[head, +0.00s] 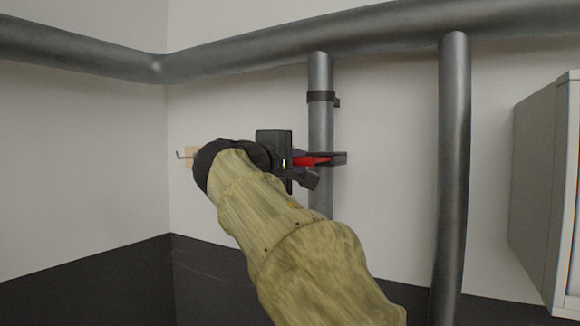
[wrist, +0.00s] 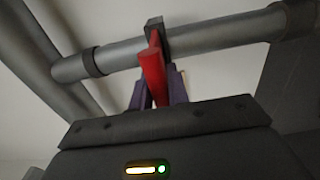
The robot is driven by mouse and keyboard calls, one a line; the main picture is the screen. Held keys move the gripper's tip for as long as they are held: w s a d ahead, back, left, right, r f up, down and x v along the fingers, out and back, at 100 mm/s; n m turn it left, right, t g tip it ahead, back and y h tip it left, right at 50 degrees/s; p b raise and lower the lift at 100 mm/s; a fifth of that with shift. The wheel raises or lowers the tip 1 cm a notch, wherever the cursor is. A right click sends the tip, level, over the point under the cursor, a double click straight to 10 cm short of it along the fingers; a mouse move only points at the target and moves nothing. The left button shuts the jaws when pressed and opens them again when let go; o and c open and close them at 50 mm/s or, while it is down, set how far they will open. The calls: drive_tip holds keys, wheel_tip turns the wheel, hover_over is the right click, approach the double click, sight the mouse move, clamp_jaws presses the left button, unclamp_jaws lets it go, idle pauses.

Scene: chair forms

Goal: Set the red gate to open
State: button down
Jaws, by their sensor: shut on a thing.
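The red gate handle (head: 312,161) shows in the head view as a short red bar at the thin vertical pipe (head: 320,124). In the wrist view the red handle (wrist: 152,75) runs from a dark block on the pipe (wrist: 196,42) toward the camera. My gripper (head: 325,168) is shut on the handle, with its dark purple fingers on either side of it. The fingers (wrist: 158,88) also show in the wrist view. My gripper and arm hide part of the handle and the pipe's lower part in the head view.
A dark clamp (head: 321,97) sits on the thin pipe above my gripper. A thicker vertical pipe (head: 452,150) stands to the right, and a large horizontal pipe (head: 240,58) runs above. A grey cabinet (head: 538,180) is at far right. A small hook (head: 186,156) is on the wall at left.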

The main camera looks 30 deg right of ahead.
drive_tip(key=shift+f, duration=0.15)
drive_tip(key=c, duration=1.7)
unclamp_jaws()
drive_tip(key=o, duration=0.3)
drive_tip(key=shift+a, duration=0.2)
drive_tip(key=shift+s+a, duration=0.1)
drive_tip(key=b+v, duration=0.5)
drive_tip(key=v, duration=1.2)
drive_tip(key=shift+a+b, duration=0.15)
drive_tip(key=shift+b, duration=0.2)
drive_tip(key=shift+s, duration=0.1)
